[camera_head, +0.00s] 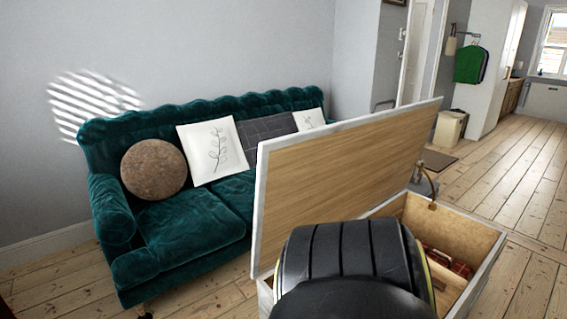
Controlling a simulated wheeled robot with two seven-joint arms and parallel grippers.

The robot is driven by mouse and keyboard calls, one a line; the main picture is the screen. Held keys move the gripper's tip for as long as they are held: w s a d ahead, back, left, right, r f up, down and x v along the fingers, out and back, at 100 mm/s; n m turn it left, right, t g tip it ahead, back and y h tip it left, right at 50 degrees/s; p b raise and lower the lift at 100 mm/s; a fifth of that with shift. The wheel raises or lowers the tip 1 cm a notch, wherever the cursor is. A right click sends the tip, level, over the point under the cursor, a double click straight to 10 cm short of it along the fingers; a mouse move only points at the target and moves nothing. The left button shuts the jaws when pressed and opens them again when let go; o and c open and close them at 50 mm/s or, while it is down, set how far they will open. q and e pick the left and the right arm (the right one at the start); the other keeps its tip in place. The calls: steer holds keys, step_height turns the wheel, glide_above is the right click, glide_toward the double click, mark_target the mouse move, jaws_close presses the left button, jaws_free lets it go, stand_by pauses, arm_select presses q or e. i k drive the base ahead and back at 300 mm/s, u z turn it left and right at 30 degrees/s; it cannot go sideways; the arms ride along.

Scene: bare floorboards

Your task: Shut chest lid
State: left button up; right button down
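The chest (486,278) stands open in front of me at the lower right, a light box with a pale wooden inside. Its lid (345,178) is raised and leans to the left, showing a wood-toned panel with a whitish edge. A bracket (428,183) joins lid and box at the far end. A dark reddish item (447,262) lies inside the chest. A black rounded part, likely mine, covers the near part of the chest and the lower lid. Neither gripper can be seen.
A green velvet sofa (215,205) with several cushions stands along the wall, left of and behind the lid. Bare floorboards (520,180) are open to the right and back. A beige bin (449,130) stands by the far doorway.

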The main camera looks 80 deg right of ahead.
mark_target(341, 171)
steer(key=z, duration=1.3)
steer(key=i, duration=1.65)
steer(key=z, duration=3.7)
steer(key=k, duration=0.35)
steer(key=u, duration=1.05)
steer(key=i, duration=0.5)
